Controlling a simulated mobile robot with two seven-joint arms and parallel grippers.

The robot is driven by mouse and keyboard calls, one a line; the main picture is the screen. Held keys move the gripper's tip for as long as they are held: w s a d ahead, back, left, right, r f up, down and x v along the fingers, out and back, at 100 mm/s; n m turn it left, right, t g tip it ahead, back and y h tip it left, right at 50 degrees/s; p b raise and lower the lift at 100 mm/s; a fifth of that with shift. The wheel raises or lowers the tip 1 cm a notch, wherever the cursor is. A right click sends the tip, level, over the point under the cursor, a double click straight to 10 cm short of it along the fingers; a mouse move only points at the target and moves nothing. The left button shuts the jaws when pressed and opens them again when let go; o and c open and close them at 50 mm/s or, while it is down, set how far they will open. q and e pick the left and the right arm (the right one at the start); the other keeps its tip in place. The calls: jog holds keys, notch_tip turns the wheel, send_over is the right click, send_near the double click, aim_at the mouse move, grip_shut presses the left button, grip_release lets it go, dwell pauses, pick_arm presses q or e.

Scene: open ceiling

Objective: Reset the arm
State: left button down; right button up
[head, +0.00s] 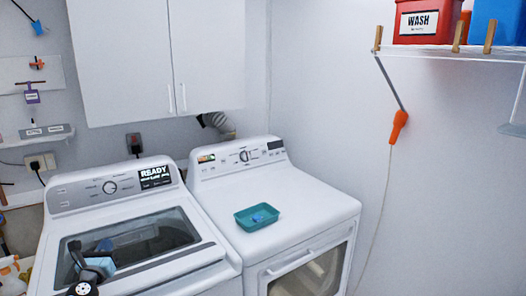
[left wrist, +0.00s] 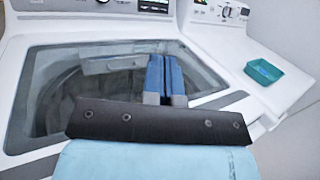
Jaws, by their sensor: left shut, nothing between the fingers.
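My left gripper (head: 97,264) is at the lower left of the head view, above the dark glass lid of the white washer (head: 215,247). In the left wrist view its two blue fingers (left wrist: 164,62) are together, with nothing between them. They point over the lid toward the washer's control panel. Whether they touch the lid I cannot tell. My right gripper is in neither view.
A white dryer (head: 310,205) stands right of the washer. A teal tray (head: 247,224) with a small blue item lies on it. White cabinets (head: 155,60) hang above. A shelf (head: 440,52) with a red WASH box (head: 425,24) is at upper right.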

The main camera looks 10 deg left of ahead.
pick_arm(q)
jog(key=w+d+r+n+t+y, duration=0.1)
jog(key=w+d+r+n+y, duration=0.2)
jog(key=w+r, duration=0.45)
jog(key=w+d+r+n+t, duration=0.1)
jog(key=w+d+r+n, duration=0.25)
jog(key=w+r, duration=0.4)
jog(key=s+d+f+n+g+h, duration=0.35)
jog(key=s+d+f+n, duration=0.2)
jog(key=f+n, duration=0.5)
jog(key=s+d+f+n+g+h, duration=0.2)
jog(key=s+d+f+n+h, duration=0.3)
jog(key=f+n, duration=0.55)
jog(key=s+d+f+n+g, duration=0.1)
jog(key=s+d+f+g, duration=0.1)
jog(key=s+d+f, duration=0.85)
jog(key=s+d+f+g+h, duration=0.1)
jog(key=s+d, duration=0.3)
jog(key=s, duration=1)
jog(key=s+d+f+n+g+h, duration=0.1)
jog(key=s+d+f, duration=0.2)
jog(key=s, duration=1.1)
jog(key=shift+d+f, duration=0.4)
jog(key=shift+f, duration=0.1)
jog(key=shift+s+g+h, duration=0.1)
jog(key=shift+g+h, duration=0.15)
